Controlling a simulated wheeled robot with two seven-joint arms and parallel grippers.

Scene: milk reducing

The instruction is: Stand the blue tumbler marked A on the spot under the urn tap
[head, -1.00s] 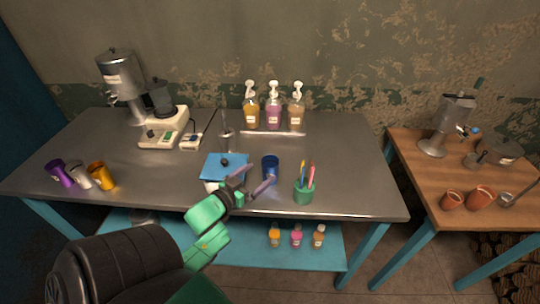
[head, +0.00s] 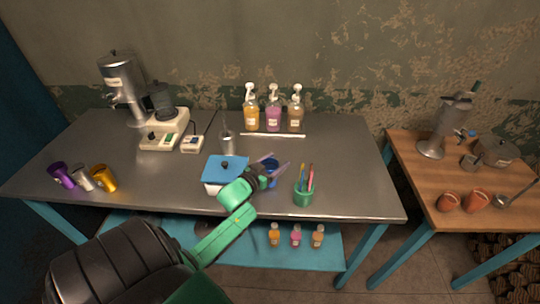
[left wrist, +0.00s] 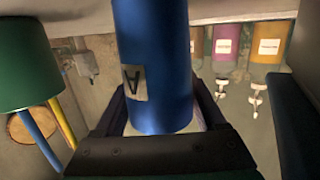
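The blue tumbler (head: 270,164) stands upright near the front of the steel table. In the left wrist view its blue side (left wrist: 155,50) fills the middle and bears a pale label with the letter A. My left gripper (head: 274,167) has its two fingers on either side of the tumbler. The wrist view shows the fingers (left wrist: 161,112) spread around it, with a narrow gap at the right. A silver labelled urn (head: 118,78) with a tap stands at the back left. The spot under its tap cannot be made out. My right gripper is not in view.
A blue-lidded box (head: 224,170) is just left of the tumbler, and a green pen cup (head: 304,197) is to its right. Pump bottles (head: 273,120) stand behind. Purple, silver and gold cups (head: 104,178) are at far left. Another metal dispenser (head: 438,135) stands on the wooden table.

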